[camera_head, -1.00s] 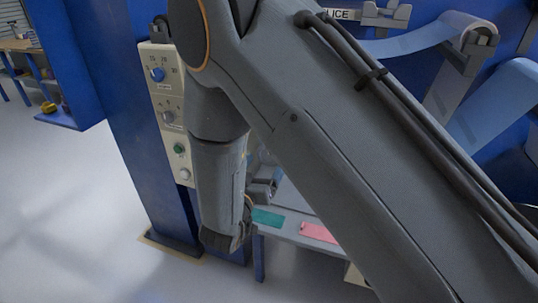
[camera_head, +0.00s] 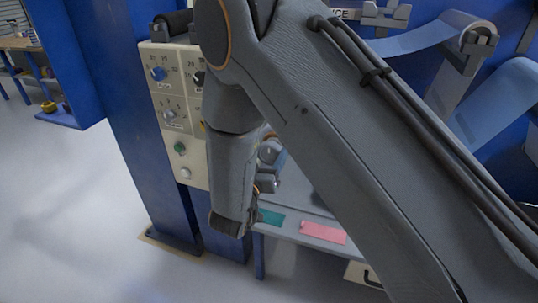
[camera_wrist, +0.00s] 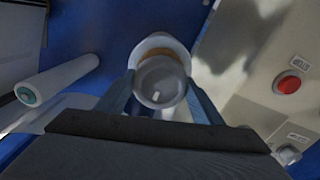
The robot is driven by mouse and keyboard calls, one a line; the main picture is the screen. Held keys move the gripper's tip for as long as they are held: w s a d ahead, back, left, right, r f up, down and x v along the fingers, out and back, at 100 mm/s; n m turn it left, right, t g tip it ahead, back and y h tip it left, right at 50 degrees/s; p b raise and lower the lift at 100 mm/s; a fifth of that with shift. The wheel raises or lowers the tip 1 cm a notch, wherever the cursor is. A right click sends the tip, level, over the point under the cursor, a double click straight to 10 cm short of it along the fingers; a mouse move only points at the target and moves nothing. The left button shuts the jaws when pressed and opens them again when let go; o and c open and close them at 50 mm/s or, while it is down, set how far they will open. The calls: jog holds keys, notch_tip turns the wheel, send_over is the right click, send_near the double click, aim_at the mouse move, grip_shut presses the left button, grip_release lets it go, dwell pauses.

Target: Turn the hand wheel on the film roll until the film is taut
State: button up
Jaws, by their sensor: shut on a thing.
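In the wrist view my gripper (camera_wrist: 160,98) has one finger on each side of a round grey piece with a small white mark, which looks like the hand wheel (camera_wrist: 150,72). The gripper is shut on it. A wider pale disc and a brownish ring show behind the grey face. In the head view my arm hides the wheel and most of my gripper. Blue film (camera_head: 415,39) runs over a roller at the upper right, and a broader blue sheet (camera_head: 496,100) hangs below it. I cannot tell how taut the film is.
A beige control panel (camera_head: 159,117) with dials and a green button stands left of my arm. In the wrist view a red button (camera_wrist: 289,85) is to the right and a white roll (camera_wrist: 66,78) to the left. Open floor (camera_head: 80,210) lies at the left.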

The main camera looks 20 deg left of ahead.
jog(key=n+p, duration=0.3)
jog(key=n, duration=0.1)
jog(key=shift+r+n, duration=0.1)
jog(key=shift+n, duration=0.2)
jog(key=shift+n+p, duration=1.45)
jog(key=shift+n, duration=1.05)
jog(key=o, duration=1)
jog(key=shift+o, duration=0.2)
jog(key=s+b, duration=0.1)
jog(key=s, duration=0.6)
jog(key=shift+s+a, duration=0.35)
jog(key=shift+s, duration=0.05)
